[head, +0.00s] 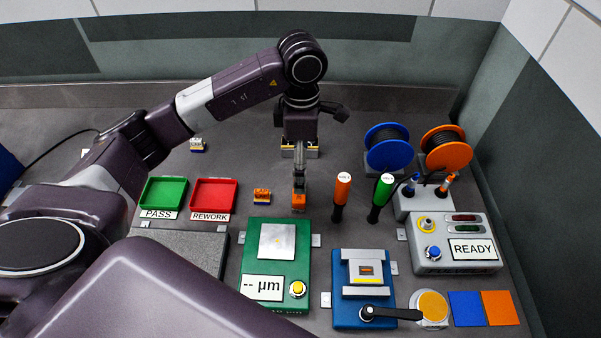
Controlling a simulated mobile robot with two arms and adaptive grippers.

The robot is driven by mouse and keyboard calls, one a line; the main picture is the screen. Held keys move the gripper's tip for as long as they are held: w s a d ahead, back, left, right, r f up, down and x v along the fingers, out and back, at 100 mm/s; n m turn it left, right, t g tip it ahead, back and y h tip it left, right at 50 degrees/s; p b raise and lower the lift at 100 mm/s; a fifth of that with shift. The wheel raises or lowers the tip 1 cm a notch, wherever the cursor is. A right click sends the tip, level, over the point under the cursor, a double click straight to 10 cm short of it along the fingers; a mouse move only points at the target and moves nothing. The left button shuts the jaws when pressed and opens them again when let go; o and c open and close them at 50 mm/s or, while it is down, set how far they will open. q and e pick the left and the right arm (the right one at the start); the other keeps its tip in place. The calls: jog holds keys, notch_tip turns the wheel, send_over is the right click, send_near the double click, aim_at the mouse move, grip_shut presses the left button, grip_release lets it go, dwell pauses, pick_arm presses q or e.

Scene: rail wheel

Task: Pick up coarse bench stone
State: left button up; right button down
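My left gripper (299,180) points down from the arm that comes in from the left. Its fingers show as a narrow grey shape that ends at a small orange block (299,199). The fingers overlap the block's top in this view, and I cannot tell whether they grip it. No readable label marks either block as the coarse bench stone. My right gripper is not in view.
Green PASS (164,193) and red REWORK (214,194) trays stand at left. An orange-handled tool (342,188) and a green-handled tool (383,189) stand close on the right. A green gauge box (256,252), blue fixture (349,309) and READY box (440,262) fill the front.

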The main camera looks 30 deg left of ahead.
aim_at(299, 201)
pick_arm(q)
jog(key=shift+s+d+f+p, duration=0.1)
jog(key=shift+s+f+p, duration=0.15)
jog(key=shift+f, duration=0.3)
jog(key=shift+s+d+f+p, duration=0.1)
jog(key=shift+s+f+p, duration=0.15)
jog(key=shift+f, duration=0.25)
jog(key=shift+s+f+p, duration=0.15)
jog(key=shift+f+p, duration=0.15)
notch_tip(299, 201, down, 4)
jog(key=shift+s+f+p, duration=0.1)
jog(key=shift+p, duration=0.95)
jog(key=shift+f, duration=0.15)
jog(key=shift+a, duration=0.1)
jog(key=shift+c, duration=1)
jog(key=c, duration=1.3)
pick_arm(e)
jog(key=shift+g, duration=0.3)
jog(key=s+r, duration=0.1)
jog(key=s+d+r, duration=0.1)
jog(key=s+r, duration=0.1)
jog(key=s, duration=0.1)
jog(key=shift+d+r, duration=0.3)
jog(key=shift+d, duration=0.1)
